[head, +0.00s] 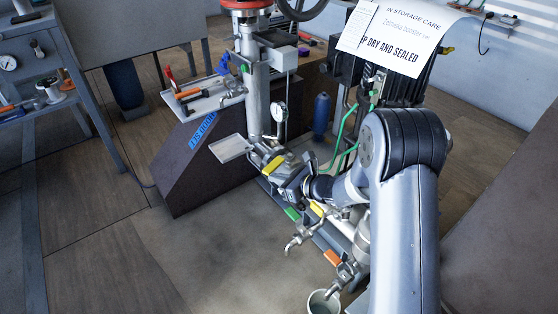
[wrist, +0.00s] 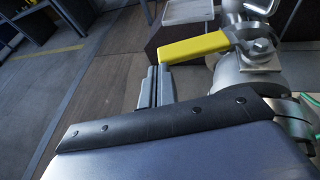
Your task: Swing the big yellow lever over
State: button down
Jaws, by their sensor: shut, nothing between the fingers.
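The big yellow lever (wrist: 196,47) sits on a metal valve body (wrist: 233,77) in the wrist view. Its handle runs left from a bolt and nut. In the head view the yellow lever (head: 273,165) is on the pipework at the middle, beside my gripper (head: 283,183). In the wrist view my gripper (wrist: 157,78) is shut and empty, with its grey fingertips just below the lever's free left end. I cannot tell whether they touch it. The dark edge of my wrist hides the lower part of the valve.
A smaller yellow handle (head: 317,209), a green one (head: 292,214) and an orange one (head: 332,258) are lower on the pipework. A cup (head: 322,302) stands below. Open floor lies left.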

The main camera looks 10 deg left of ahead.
jog(key=shift+a, duration=0.15)
jog(key=shift+w+a, duration=0.4)
jog(key=shift+a, duration=0.25)
jog(key=shift+w+a, duration=0.35)
jog(key=shift+a, duration=0.25)
jog(key=shift+d, duration=0.1)
jog(key=d, duration=0.1)
jog(key=s+d, duration=0.1)
jog(key=d+b, duration=0.1)
jog(key=shift+s+d, duration=0.3)
jog(key=shift+s, duration=0.1)
jog(key=p, duration=0.3)
send_near(267, 173)
jog(key=d, duration=0.1)
jog(key=s+d, duration=0.1)
jog(key=d, duration=0.1)
jog(key=s+d, duration=0.1)
jog(key=d, duration=0.1)
jog(key=shift+s+d+r, duration=0.2)
jog(key=shift+r, duration=0.1)
